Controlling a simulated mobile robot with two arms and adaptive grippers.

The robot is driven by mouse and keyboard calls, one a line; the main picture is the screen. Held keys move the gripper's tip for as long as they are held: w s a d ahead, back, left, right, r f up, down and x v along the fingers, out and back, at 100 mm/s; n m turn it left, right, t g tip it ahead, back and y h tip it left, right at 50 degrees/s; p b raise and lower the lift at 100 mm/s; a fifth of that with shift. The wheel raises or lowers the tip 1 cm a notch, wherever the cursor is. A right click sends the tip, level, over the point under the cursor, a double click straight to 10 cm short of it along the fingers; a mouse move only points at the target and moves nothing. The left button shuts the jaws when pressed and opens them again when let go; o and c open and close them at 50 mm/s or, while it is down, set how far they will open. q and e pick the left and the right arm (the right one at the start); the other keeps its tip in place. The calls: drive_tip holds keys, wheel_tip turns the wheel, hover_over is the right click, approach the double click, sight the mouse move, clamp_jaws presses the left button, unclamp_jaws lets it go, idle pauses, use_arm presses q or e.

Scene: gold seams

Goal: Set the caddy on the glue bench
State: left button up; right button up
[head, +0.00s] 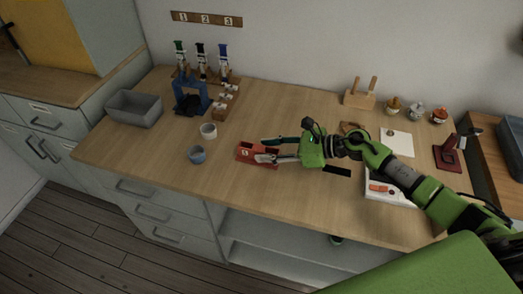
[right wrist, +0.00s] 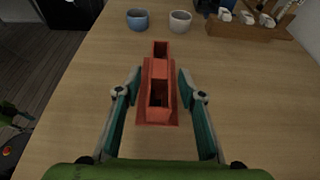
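The red caddy (head: 246,155) rests on the wooden bench top (head: 150,165), near its front edge, with a small white label on its near end. In the right wrist view the caddy (right wrist: 144,115) shows from above as a long base with open red boxes on it. My right gripper (head: 262,149) is over the caddy, with one finger on each side. In the right wrist view the gripper (right wrist: 159,76) is open, with the caddy between its fingers; I cannot tell if they touch it. Of my left gripper, at most a dark tip shows below the bench edge.
A blue cup (head: 197,155) and a white cup (head: 209,130) stand left of the caddy. Behind are a grey bin (head: 134,108) and a blue stand (head: 190,95). A white device (head: 386,191) and a red stand (head: 449,154) are at right. Bare wood lies behind the caddy.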

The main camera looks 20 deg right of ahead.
drive_tip(key=b+v, duration=0.1)
drive_tip(key=v, duration=0.7)
drive_tip(key=shift+s+d+b, duration=0.25)
drive_tip(key=shift+b, duration=0.1)
drive_tip(key=shift+s+d+r, duration=0.35)
drive_tip(key=shift+d, duration=0.1)
